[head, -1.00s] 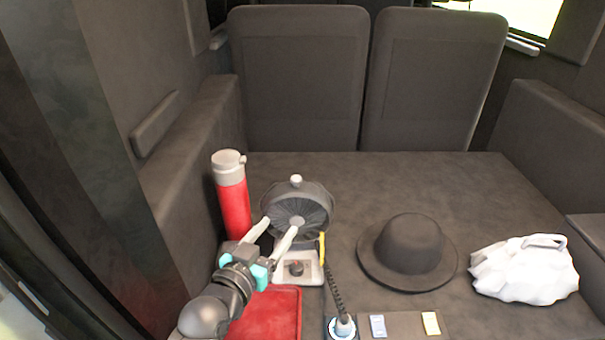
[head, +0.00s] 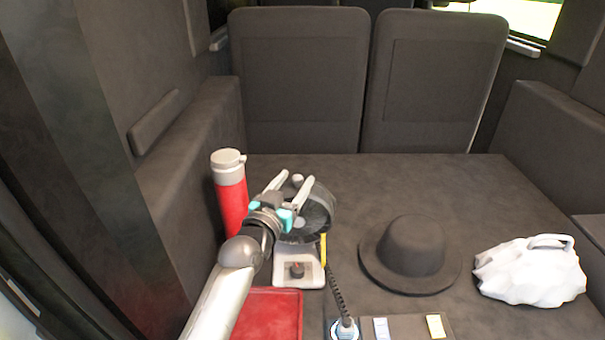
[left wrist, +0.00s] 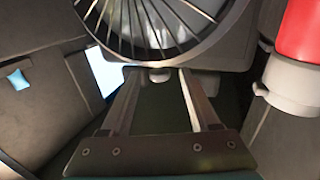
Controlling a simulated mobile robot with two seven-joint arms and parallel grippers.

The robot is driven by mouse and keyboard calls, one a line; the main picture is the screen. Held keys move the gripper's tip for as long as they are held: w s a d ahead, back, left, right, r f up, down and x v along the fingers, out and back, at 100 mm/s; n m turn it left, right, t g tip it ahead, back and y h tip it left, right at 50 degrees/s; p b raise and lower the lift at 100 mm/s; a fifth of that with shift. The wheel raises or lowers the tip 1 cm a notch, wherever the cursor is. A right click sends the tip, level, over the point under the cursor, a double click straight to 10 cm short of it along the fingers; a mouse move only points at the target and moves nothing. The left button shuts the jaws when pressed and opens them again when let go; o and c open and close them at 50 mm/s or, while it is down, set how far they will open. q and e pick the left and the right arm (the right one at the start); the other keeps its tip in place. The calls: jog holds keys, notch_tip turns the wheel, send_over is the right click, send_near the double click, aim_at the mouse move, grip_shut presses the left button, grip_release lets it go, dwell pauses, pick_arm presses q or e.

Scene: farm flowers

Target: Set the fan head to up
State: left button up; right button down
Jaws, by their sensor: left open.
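The fan has a dark round head (head: 319,214) on a light base (head: 312,275) with a dial (head: 297,270). My left gripper (head: 295,178) is open above the head, its arm covering much of the fan's left side. A small pale knob (head: 298,181) on top of the head shows between the fingers. In the left wrist view the fan's wire grille (left wrist: 150,22) fills the top. The left fingers (left wrist: 157,78) point at its rim, with the pale knob (left wrist: 158,75) between their tips. I cannot tell whether they touch it. My right gripper is not in view.
A red bottle with a pale cap (head: 231,195) stands close left of the fan. A red tray (head: 270,315) lies in front. A cord (head: 338,297) runs beside the base. A dark hat (head: 410,250) and white bag (head: 532,272) are to the right.

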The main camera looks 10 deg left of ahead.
pick_arm(q)
jog(key=w, duration=0.2)
jog(key=w+b, duration=0.1)
jog(key=w, duration=0.1)
jog(key=shift+d, duration=0.4)
jog(key=shift+w+d, duration=0.1)
jog(key=shift+w, duration=0.35)
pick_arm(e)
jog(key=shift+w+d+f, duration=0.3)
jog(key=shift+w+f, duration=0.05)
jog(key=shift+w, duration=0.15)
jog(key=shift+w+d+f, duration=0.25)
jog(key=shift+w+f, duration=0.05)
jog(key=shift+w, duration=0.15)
pick_arm(q)
jog(key=shift+c, duration=0.3)
grip_shut()
